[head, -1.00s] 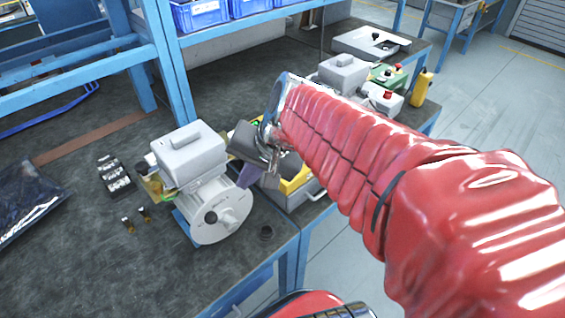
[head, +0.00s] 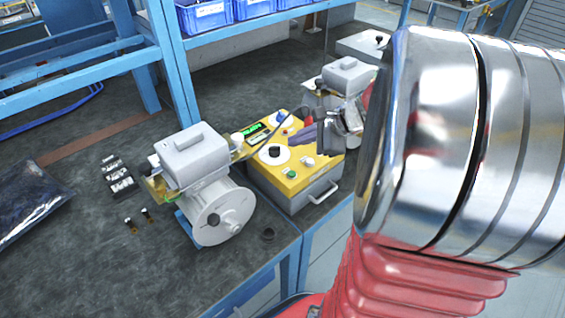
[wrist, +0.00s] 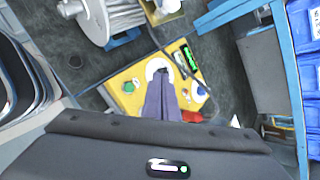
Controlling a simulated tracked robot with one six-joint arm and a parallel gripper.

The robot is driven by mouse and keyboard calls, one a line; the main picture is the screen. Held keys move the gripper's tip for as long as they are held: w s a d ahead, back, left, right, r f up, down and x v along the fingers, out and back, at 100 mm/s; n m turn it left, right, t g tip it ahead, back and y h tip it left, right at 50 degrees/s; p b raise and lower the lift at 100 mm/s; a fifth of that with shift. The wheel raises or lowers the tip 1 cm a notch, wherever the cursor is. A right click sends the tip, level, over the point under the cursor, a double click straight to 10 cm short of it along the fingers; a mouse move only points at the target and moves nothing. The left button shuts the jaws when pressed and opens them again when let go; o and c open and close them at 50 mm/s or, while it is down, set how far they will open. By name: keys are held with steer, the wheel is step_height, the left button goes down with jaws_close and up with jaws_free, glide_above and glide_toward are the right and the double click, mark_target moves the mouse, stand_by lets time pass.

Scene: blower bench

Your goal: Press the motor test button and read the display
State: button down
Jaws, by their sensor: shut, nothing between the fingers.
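The yellow test box (head: 262,173) stands at the bench's front edge, right of the blower motor (head: 200,185). Its top carries a lit green display (head: 253,130), a black knob (head: 274,151) on a white dial, a green button (head: 290,173) and a small white knob (head: 308,162). The display's text is too small to read. In the wrist view the display (wrist: 190,58) and green button (wrist: 128,87) also show. My gripper (head: 296,134) is shut and empty, its purple fingers over the panel's right part. In the wrist view the fingers (wrist: 163,84) hide part of the panel.
A second grey-topped unit (head: 345,75) stands behind the box. Blue bins (head: 205,14) sit on the shelf above. The bench middle is mostly clear.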

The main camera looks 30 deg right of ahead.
steer(key=shift+f, duration=4.4)
steer(key=shift+f, duration=0.75)
steer(key=shift+r, duration=0.85)
steer(key=shift+r, duration=0.1)
steer(key=shift+r, duration=2.4)
